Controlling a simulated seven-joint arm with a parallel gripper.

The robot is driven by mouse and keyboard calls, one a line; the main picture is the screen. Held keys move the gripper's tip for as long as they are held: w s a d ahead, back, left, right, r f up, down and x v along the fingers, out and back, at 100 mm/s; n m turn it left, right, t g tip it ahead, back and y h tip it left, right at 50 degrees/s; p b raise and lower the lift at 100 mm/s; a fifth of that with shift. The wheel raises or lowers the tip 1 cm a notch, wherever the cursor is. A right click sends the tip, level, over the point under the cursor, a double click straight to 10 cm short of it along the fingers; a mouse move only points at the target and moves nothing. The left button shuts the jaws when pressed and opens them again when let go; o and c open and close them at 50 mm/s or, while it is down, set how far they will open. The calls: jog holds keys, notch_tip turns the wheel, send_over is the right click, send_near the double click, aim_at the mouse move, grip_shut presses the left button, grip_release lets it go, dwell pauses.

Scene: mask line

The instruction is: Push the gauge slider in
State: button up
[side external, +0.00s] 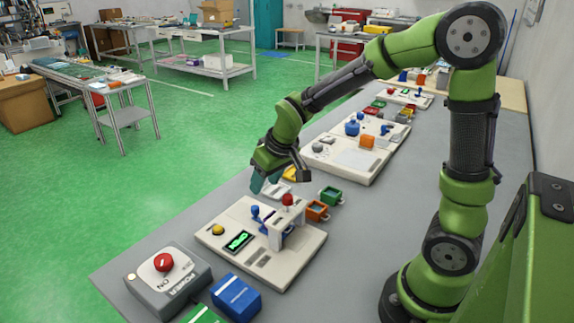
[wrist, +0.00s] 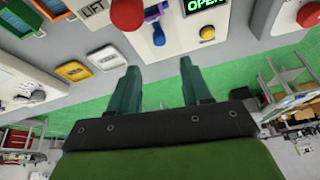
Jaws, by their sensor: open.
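My gripper (side external: 266,182) hangs above the far edge of a cream console (side external: 272,277). Its teal fingers are apart and empty; it also shows in the wrist view (wrist: 158,68). The console carries a red ball knob (side external: 288,199) on a raised bridge, a blue-knobbed part (side external: 255,211), a green-lit display (side external: 239,242) and a yellow button (side external: 218,230). In the wrist view, the blue knob (wrist: 158,37) lies ahead of the fingers, apart from them, and the display (wrist: 206,3) reads OPEN. I cannot tell which part is the gauge slider.
A grey box with a red button (side external: 164,262) and a blue block (side external: 236,296) stand in front of the console. Orange (side external: 317,211) and green (side external: 331,195) bins stand behind right. Another cream board (side external: 350,160) lies farther back. The table's left strip is clear.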

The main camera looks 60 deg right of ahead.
aim_at(255, 207)
jog(key=v, duration=0.7)
jog(key=w+d+f+m+g+y, duration=0.1)
jog(key=w+d+f+m+g, duration=0.1)
jog(key=w+d+m+g, duration=0.3)
jog(key=w+d+f+m+g+y, duration=0.1)
jog(key=w+d+f+g, duration=0.15)
jog(key=w, duration=0.45)
notch_tip(255, 207, up, 4)
jog(key=a+m+y, duration=0.1)
jog(key=a, duration=0.1)
jog(key=x, duration=1.6)
jog(key=shift+s+a+f, duration=0.15)
jog(key=shift+s+a, duration=0.1)
jog(key=shift+a, duration=0.2)
jog(key=shift+c, duration=0.3)
